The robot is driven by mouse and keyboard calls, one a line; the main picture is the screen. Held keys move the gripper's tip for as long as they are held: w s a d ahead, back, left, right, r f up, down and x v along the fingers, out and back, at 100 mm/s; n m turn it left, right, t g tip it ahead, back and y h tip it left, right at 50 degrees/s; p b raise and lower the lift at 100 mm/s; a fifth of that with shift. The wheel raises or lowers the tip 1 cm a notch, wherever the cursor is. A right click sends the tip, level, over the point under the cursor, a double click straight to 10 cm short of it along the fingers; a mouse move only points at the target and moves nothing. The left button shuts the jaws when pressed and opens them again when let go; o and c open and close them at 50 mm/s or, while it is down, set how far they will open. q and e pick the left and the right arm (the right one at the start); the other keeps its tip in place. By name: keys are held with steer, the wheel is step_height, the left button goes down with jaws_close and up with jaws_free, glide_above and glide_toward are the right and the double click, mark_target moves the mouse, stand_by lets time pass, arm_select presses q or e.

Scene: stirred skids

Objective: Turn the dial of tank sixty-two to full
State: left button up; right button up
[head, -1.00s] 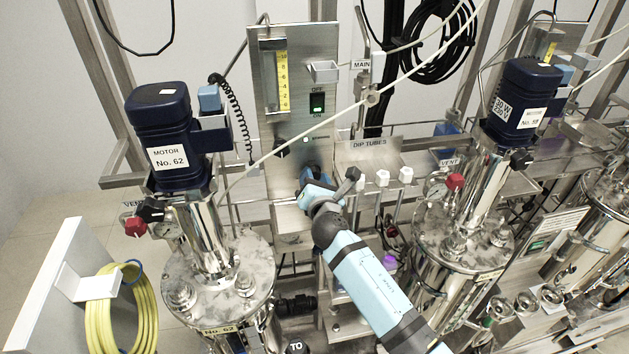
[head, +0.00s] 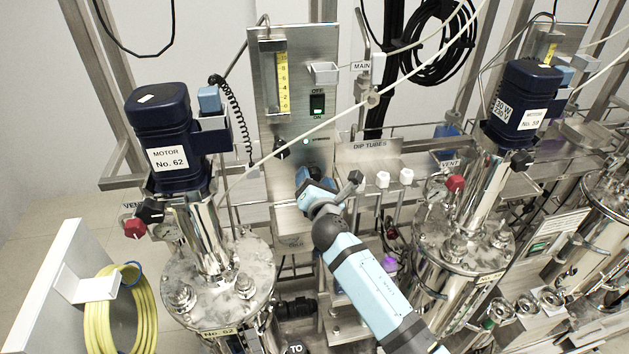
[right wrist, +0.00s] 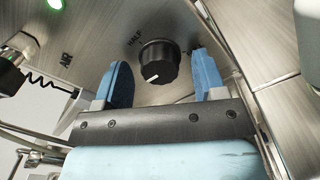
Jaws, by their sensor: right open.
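Tank sixty-two (head: 222,285) stands at the left in the head view, under the motor labelled No. 62 (head: 160,115). Beside it is an upright steel panel (head: 300,85). In the right wrist view a black dial (right wrist: 158,62) with a white pointer mark sits on the metal face, with HALF printed at its upper left; another label is partly hidden behind the right finger. My right gripper (right wrist: 166,80) is open, with a blue finger on either side of the dial; contact cannot be told. In the head view my right gripper (head: 312,182) covers the dial. My left gripper is not in view.
Higher on the panel are another black knob (head: 282,148), a green light (head: 306,141) and a switch (head: 317,103). A dip tubes rack (head: 375,146) is right of the panel. A pale cable crosses in front of the panel. A yellow hose (head: 120,310) hangs at lower left.

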steer(key=s+d, duration=0.2)
steer(key=s, duration=1.1)
steer(key=shift+s+d+b, duration=0.3)
steer(key=shift+d+b, duration=0.05)
steer(key=shift+b, duration=0.1)
steer(key=shift+a, duration=0.1)
